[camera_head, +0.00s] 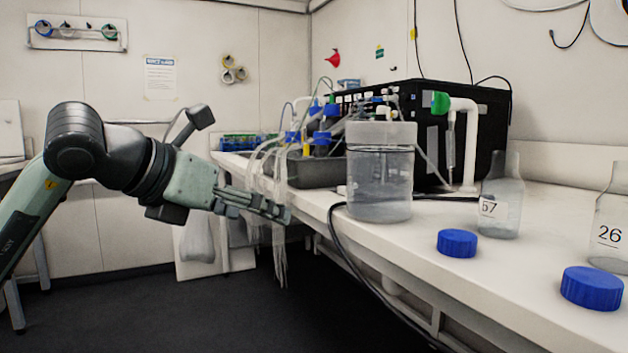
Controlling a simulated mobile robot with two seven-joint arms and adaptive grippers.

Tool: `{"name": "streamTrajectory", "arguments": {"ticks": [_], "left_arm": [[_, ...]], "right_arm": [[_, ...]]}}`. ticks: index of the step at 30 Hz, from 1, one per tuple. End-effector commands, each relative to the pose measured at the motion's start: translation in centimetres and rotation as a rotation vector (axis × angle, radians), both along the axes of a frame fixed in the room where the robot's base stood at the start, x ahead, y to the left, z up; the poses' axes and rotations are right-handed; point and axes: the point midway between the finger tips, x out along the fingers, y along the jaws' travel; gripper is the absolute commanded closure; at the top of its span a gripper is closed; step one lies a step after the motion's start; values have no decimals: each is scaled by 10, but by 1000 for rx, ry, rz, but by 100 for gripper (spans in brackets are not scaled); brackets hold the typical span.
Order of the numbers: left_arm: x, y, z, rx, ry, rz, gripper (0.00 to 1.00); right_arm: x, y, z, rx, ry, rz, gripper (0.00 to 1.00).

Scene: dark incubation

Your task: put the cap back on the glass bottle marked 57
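The glass bottle marked 57 (503,192) stands upright and uncapped on the white bench at the right. A blue cap (457,243) lies on the bench in front of it, a little to its left, apart from the bottle. A second blue cap (592,288) lies nearer, in front of a glass bottle marked 26 (608,225), which the right picture edge cuts off. My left gripper (285,212) is to the left of the bench edge, well away from bottle and caps. Its fingers are seen side-on, and nothing shows between them. My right gripper is out of view.
A large clear container (380,180) of liquid stands on the bench between my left gripper and bottle 57. A black box (470,120) with tubing stands behind. A dark cable (345,250) hangs over the bench (400,235) edge.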

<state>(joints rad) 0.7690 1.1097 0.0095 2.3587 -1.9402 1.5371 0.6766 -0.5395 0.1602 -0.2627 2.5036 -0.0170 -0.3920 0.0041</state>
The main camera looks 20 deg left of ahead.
Motion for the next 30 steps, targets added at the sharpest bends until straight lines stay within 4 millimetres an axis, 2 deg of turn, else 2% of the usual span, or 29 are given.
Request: {"name": "streamTrajectory", "arguments": {"ticks": [1,2,3,5,6,7,9,10,12,14,15,17,18,20,22,24,27,30], "left_arm": [[-3,-40,-28,-66,55,-137,23],[-8,-65,-41,-115,82,-224,23],[-19,-100,-57,-197,121,-347,23],[-44,-153,-73,-367,178,-530,23],[-64,-184,-76,-507,213,-640,23],[-79,-202,-74,-620,235,-709,23],[-107,-232,-59,-908,275,-826,23],[-115,-238,-50,-1040,288,-853,23],[-122,-240,-30,-1362,315,-863,23],[-117,-230,-18,-1641,336,-810,23],[-107,-220,-17,-1824,351,-741,23],[-88,-201,-28,-2085,377,-590,23],[-75,-189,-43,-2242,399,-463,23],[-58,-175,-75,-2441,438,-248,23],[-47,-165,-119,-2611,496,15,23],[-45,-164,-163,-2720,562,259,23],[-51,-169,-210,-2800,650,530,23],[-58,-176,-237,-2826,711,688,23]], "right_arm": [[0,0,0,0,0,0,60],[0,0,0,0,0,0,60],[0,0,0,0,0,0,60],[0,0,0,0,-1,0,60],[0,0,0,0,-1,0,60],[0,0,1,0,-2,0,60],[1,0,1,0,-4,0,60],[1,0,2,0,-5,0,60],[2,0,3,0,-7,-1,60],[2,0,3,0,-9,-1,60],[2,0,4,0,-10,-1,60],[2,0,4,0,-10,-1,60],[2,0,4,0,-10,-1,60],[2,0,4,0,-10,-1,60],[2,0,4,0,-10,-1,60],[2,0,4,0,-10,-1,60],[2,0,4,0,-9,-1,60],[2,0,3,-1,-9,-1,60]]}}
